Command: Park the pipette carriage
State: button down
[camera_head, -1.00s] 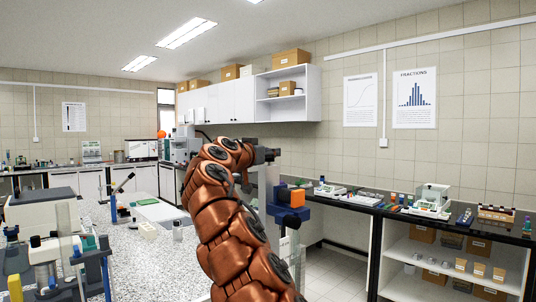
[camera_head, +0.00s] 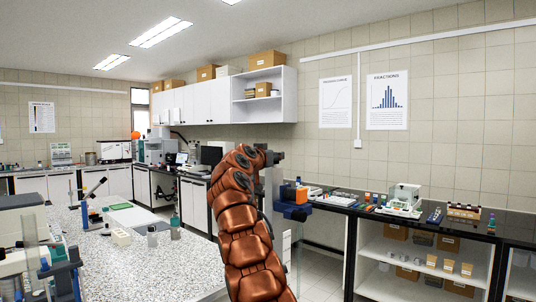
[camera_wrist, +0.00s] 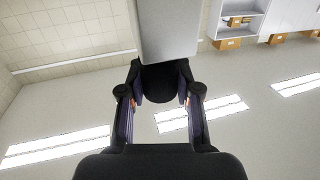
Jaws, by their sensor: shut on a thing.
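A light grey upright piece (camera_head: 273,190) hangs at the end of my orange arm, with a blue block (camera_head: 293,212) and an orange part (camera_head: 290,195) beside it. These may be the pipette carriage, but I cannot tell for sure. In the wrist view my gripper (camera_wrist: 160,78) has its two dark fingers on either side of a black rounded part (camera_wrist: 158,88). This part sits at the lower end of a light grey panel (camera_wrist: 168,30). The gripper is shut on it. The fingertips are hidden behind the arm in the head view.
A speckled bench (camera_head: 185,255) with lab gear fills the left. A dark-topped counter (camera_head: 390,214) with a balance and small items runs along the right wall, with shelves below. Floor shows between them. White wall cabinets (camera_head: 210,107) hang behind.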

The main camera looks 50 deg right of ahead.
jog(key=shift+d, duration=0.45)
jog(key=shift+s+r, duration=0.15)
jog(key=c, duration=1.2)
grip_release()
jog(key=shift+d, duration=0.1)
jog(key=shift+o, duration=0.8)
jog(key=shift+d, duration=0.2)
jog(key=shift+o, duration=1.3)
jog(key=shift+a, duration=0.15)
